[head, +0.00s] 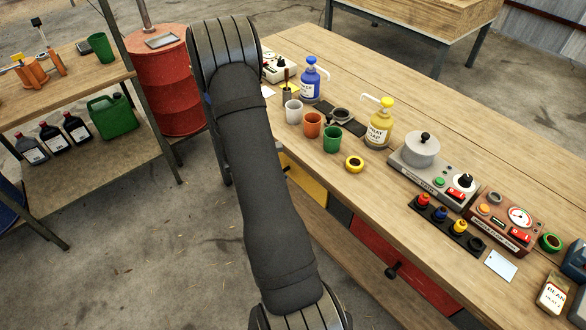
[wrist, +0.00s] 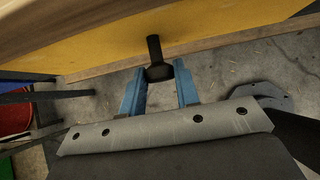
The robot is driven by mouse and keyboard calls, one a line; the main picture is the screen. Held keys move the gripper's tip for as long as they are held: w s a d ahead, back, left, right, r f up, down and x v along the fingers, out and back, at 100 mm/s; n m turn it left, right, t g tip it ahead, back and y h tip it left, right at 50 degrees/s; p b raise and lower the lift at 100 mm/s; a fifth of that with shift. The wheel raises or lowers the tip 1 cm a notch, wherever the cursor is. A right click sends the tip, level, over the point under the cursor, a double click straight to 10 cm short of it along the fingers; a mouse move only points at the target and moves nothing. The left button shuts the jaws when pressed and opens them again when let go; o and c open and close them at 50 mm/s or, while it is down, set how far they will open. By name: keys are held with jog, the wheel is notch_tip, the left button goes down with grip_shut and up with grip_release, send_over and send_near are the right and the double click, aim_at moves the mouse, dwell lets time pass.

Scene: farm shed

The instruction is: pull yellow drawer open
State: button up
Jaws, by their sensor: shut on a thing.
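The yellow drawer (head: 304,183) is in the front of the wooden workbench, partly behind my arm in the head view. Its yellow front (wrist: 225,38) fills the top of the wrist view. A black knob (wrist: 154,48) sticks out from this front. My gripper (wrist: 160,70) has its two blue fingers on either side of the knob's end and is shut on it. I cannot tell from these views how far the drawer stands out.
A dark grey drawer (head: 340,210) and a red drawer (head: 372,252) with a black knob (head: 393,271) are to the right in the same bench. Cups, pump bottles and control boxes stand on the bench top (head: 400,205). A red barrel (head: 170,85) stands to the left. The concrete floor in front is clear.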

jog(key=s+a, duration=1.1)
dwell(1.3)
jog(key=o, duration=1.9)
jog(key=v, duration=0.7)
jog(key=x, duration=0.7)
jog(key=shift+w+d, duration=0.3)
jog(key=shift+w, duration=0.05)
